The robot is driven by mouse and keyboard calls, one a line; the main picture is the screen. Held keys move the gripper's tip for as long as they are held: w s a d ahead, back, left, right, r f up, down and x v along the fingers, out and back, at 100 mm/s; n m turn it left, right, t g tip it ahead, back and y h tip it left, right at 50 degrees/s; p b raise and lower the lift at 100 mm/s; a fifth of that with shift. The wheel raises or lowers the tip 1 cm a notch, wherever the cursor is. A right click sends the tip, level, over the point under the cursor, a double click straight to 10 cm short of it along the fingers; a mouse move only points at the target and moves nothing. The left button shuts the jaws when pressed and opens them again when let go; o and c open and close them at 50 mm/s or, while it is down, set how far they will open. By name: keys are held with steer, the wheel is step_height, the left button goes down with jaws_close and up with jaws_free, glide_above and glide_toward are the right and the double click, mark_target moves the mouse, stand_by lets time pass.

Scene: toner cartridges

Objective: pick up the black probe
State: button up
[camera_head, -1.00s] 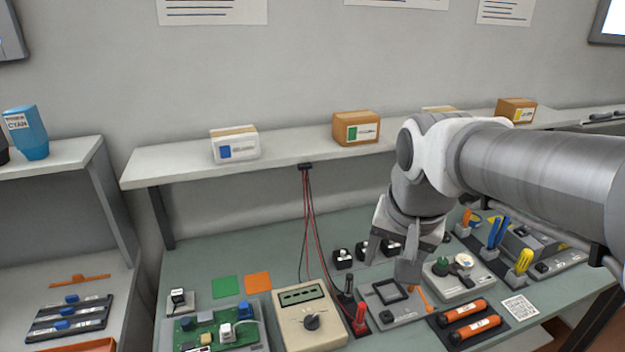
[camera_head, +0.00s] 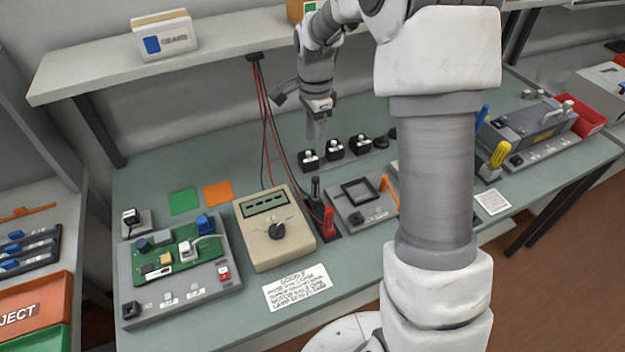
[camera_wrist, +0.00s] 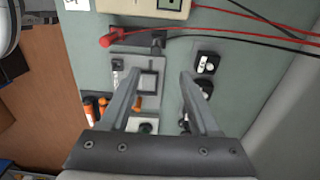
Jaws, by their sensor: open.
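The black probe (camera_head: 315,189) stands upright in a dark holder beside the red probe (camera_head: 328,219), right of the beige meter (camera_head: 274,228). In the wrist view the red probe (camera_wrist: 118,36) lies beyond my fingertips, and the black probe (camera_wrist: 158,42) shows as a dark shape to its right. My gripper (camera_head: 299,114) is open and empty, raised above the back of the bench, behind and above the black probe. In the wrist view my gripper's (camera_wrist: 162,75) two fingers are spread apart with nothing between them.
Several small black blocks (camera_head: 334,148) stand on the bench below my gripper. A grey fixture with a square frame (camera_head: 360,191) is right of the probes. Red and black cables (camera_head: 266,120) hang from the shelf (camera_head: 215,60). A circuit board (camera_head: 172,254) lies left of the meter.

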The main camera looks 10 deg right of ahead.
mark_target(316, 189)
step_height(316, 189, down, 12)
steer(key=shift+s+r, duration=0.15)
steer(key=shift+r, duration=0.05)
steer(key=shift+s+f+p, duration=0.15)
steer(key=shift+f+p, duration=0.15)
steer(key=shift+f, duration=1.05)
steer(key=shift+s+f+p, duration=0.1)
steer(key=shift+f+p, duration=0.2)
steer(key=shift+f, duration=1)
jaws_close()
